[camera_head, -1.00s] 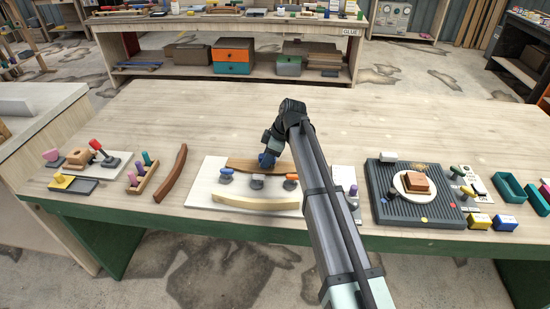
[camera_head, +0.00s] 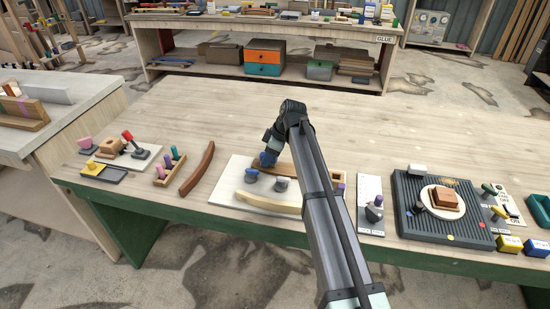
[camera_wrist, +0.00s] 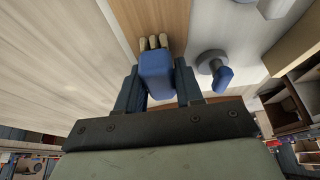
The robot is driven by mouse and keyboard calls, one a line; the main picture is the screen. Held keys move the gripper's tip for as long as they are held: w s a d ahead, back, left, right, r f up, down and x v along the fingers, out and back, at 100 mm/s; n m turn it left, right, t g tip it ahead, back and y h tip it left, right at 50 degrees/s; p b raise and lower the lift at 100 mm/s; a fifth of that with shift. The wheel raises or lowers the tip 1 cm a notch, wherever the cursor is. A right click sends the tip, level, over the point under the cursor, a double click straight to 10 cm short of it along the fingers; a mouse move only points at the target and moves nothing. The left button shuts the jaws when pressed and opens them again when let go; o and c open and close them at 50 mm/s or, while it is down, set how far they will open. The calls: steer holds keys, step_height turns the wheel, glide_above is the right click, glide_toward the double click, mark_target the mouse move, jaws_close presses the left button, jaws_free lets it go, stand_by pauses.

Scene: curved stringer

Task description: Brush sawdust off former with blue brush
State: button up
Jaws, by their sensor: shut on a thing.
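My gripper (camera_head: 268,158) is shut on the blue brush (camera_wrist: 157,75). In the wrist view the brush's pale bristles point at a brown wooden surface. I cannot tell whether they touch it. In the head view this brown wooden piece (camera_head: 290,168), likely a former, lies at the back of a white board (camera_head: 228,184), partly hidden by my arm. A pale curved wooden strip (camera_head: 265,203) lies at the board's front. A clamp with a blue handle (camera_head: 251,173) and a grey clamp (camera_head: 281,184) stand between them. No sawdust can be made out.
A dark curved wooden strip (camera_head: 197,168) and a peg rack (camera_head: 169,170) lie left of the board. On the right are a white card with a clamp (camera_head: 372,205) and a ribbed grey mat (camera_head: 445,235) with a plate. The bench behind is clear.

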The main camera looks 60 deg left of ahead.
steer(key=shift+d+r, duration=0.1)
steer(key=shift+r, duration=3.95)
steer(key=shift+w, duration=0.15)
